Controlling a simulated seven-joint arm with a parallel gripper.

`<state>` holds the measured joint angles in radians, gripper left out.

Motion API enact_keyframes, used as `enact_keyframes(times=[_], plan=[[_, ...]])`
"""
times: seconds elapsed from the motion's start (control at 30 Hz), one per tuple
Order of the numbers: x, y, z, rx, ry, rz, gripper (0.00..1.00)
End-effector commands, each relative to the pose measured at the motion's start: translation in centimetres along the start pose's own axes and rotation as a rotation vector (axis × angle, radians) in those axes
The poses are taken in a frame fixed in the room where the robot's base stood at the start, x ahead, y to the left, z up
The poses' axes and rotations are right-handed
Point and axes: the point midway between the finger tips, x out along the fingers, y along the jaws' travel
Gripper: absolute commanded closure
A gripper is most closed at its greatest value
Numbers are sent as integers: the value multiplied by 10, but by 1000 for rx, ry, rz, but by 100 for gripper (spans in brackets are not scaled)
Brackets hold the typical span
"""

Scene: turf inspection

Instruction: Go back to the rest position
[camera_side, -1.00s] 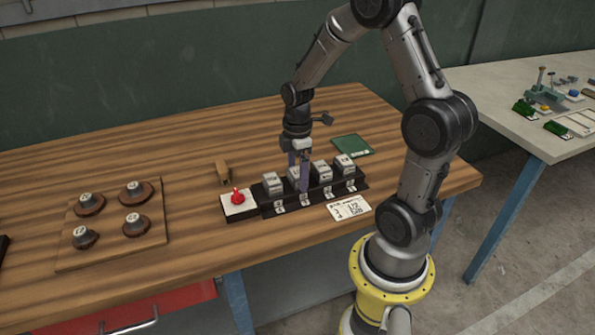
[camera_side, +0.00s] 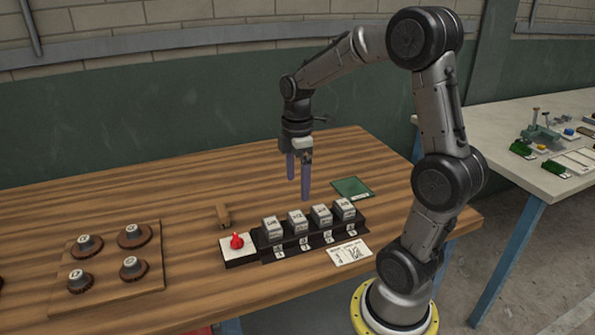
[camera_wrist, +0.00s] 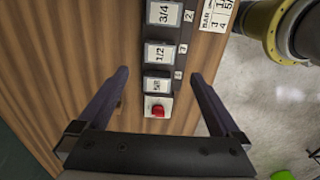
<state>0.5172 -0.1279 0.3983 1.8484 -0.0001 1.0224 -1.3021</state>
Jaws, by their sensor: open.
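My gripper (camera_side: 299,179) is open and empty, raised above the wooden table behind the black rack (camera_side: 318,242). In the wrist view my gripper (camera_wrist: 160,95) shows its two fingers wide apart, with nothing between them. Several grey labelled blocks, one of them a block (camera_side: 297,221), stand in a row in the rack. In the wrist view a block marked 3/4 (camera_wrist: 164,13) and a block marked 1/2 (camera_wrist: 159,54) are seen from above. The fingers are clear of the rack and blocks.
A white box with a red knob (camera_side: 237,241) sits at the rack's left end. A board (camera_side: 108,276) with several round, knobbed pieces lies at left. A small wooden piece (camera_side: 223,215), a green sheet (camera_side: 352,188) and a white card (camera_side: 348,253) lie around the rack.

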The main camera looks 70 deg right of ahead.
Motion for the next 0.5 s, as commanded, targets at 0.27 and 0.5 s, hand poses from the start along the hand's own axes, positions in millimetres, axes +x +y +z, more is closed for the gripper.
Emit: enact_keyframes(times=[0.27,0.5], plan=[[-23,0,0,0,0,1,0],[-24,0,0,0,0,0,0]])
